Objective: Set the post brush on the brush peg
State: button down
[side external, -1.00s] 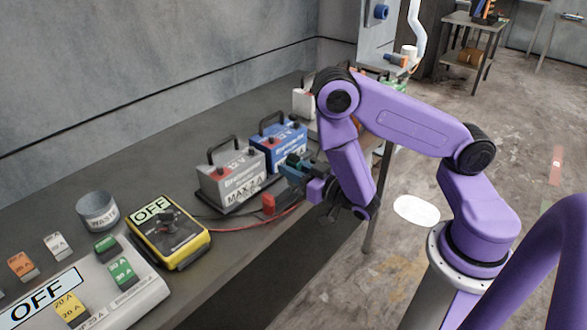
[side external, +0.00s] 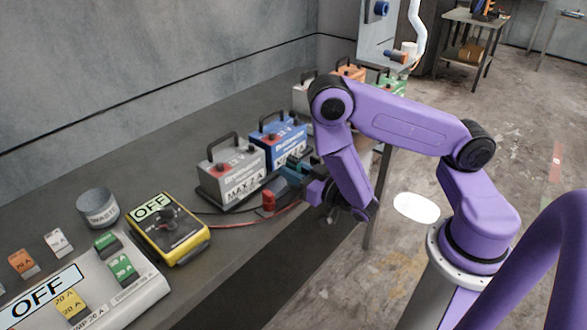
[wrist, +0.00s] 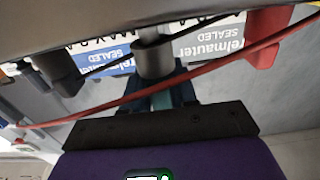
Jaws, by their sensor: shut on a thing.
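My gripper (side external: 295,178) is low at the front edge of the bench, just in front of the grey and blue batteries. In the wrist view, a dark grey cylinder (wrist: 153,58), apparently the post brush, stands in front of the teal fingers, and my gripper is shut on it. The fingers hide part of it, and in the side view I cannot make it out. I cannot identify the brush peg for certain. Another dark cylindrical part (wrist: 58,72) shows at the left of the wrist view.
The grey battery (side external: 230,178) and blue battery (side external: 281,140) stand close behind my gripper. A red clamp (side external: 269,201) and red cable (side external: 235,228) lie nearby; the cable crosses the wrist view. A yellow switch box (side external: 168,232) and grey waste cup (side external: 98,208) stand left.

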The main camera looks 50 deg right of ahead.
jog(key=shift+f, duration=0.55)
jog(key=c, duration=0.8)
grip_release()
jog(key=shift+s, duration=0.1)
jog(key=s, duration=0.7)
jog(key=shift+s, duration=0.15)
